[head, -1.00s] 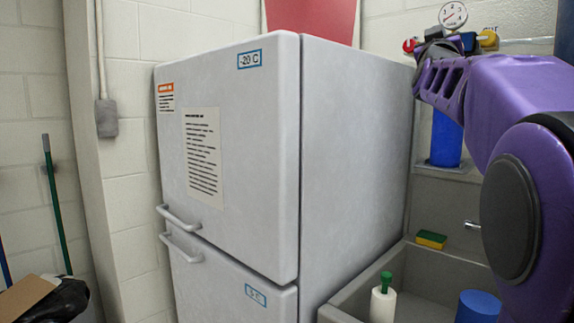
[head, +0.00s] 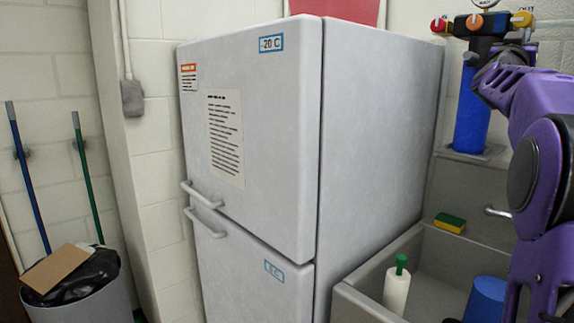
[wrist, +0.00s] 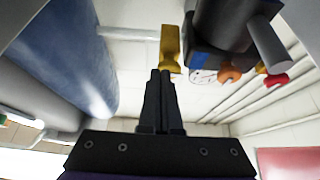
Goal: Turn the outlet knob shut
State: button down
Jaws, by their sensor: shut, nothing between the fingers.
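The yellow outlet knob (head: 521,19) sits at the right end of the black filter head (head: 482,27), by the "OUT" label. In the wrist view the yellow knob (wrist: 171,48) stands just beyond the tips of my gripper (wrist: 160,75). The fingers are together with nothing between them. The tips are very close to the knob's near end; I cannot tell whether they touch. In the head view my arm's wrist is just below the filter head, and the fingertips cannot be made out.
An orange knob (head: 474,22) and a red knob (head: 438,25) are on the same head, below a gauge (head: 485,3). The blue filter housing (head: 471,110) hangs beneath. A grey fridge (head: 380,130) stands left of the sink (head: 385,300), which holds a bottle (head: 397,290).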

aim_at(523, 20)
jog(key=shift+w+d, duration=1.1)
jog(key=shift+d, duration=0.15)
jog(key=shift+w+a+r, duration=0.1)
jog(key=shift+r, duration=0.25)
jog(key=shift+w+a, duration=0.2)
jog(key=shift+w, duration=0.05)
jog(key=shift+w+a, duration=0.5)
jog(key=shift+w, duration=0.05)
jog(key=shift+a+r, duration=0.1)
dwell(0.6)
jog(key=shift+w, duration=0.1)
